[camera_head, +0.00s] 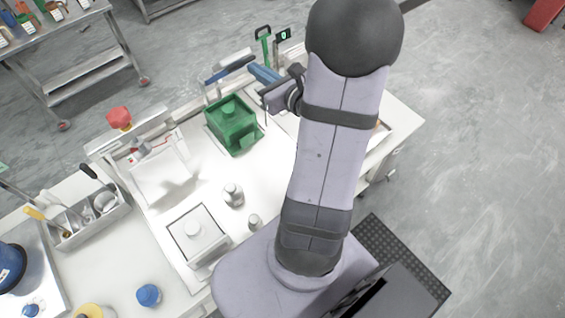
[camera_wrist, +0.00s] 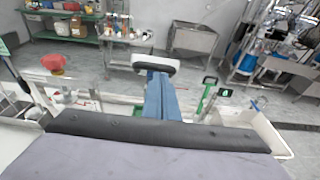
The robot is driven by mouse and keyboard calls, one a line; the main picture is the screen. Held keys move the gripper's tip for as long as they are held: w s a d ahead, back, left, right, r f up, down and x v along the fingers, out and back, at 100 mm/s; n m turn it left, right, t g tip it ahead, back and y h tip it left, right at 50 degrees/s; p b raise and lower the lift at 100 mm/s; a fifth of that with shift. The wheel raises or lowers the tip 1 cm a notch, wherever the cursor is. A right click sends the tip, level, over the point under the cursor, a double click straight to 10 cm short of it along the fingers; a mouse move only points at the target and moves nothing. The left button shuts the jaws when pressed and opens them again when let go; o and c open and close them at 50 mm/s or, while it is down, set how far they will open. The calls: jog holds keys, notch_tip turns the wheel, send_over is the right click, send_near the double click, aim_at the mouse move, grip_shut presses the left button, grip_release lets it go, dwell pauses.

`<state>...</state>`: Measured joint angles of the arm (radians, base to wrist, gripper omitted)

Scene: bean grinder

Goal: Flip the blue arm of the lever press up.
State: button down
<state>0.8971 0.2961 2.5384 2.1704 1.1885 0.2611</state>
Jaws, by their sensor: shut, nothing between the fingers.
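The blue arm (camera_head: 264,74) of the lever press shows in the head view as a short blue bar, just up and left of my gripper. In the wrist view the blue arm (camera_wrist: 160,98) stands roughly upright in the middle, with a white and black piece at its top; its lower end is hidden behind my own wrist link. My gripper (camera_head: 266,108) is shut and empty, beside the blue arm; I cannot tell whether they touch. The press base is mostly hidden by my arm.
A green box (camera_head: 232,128) stands just left of my gripper, with a dark blue handle bar (camera_head: 230,68) behind it. A green handle (camera_head: 263,42) and a small display (camera_head: 283,35) rise behind the blue arm. Metal weights (camera_head: 233,194) stand on the white table.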

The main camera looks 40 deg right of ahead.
jog(key=w+r, duration=0.6)
jog(key=w, duration=0.4)
jog(key=w+r, duration=0.7)
jog(key=w, duration=0.4)
jog(key=shift+r, duration=0.3)
jog(key=shift+s+f, duration=0.1)
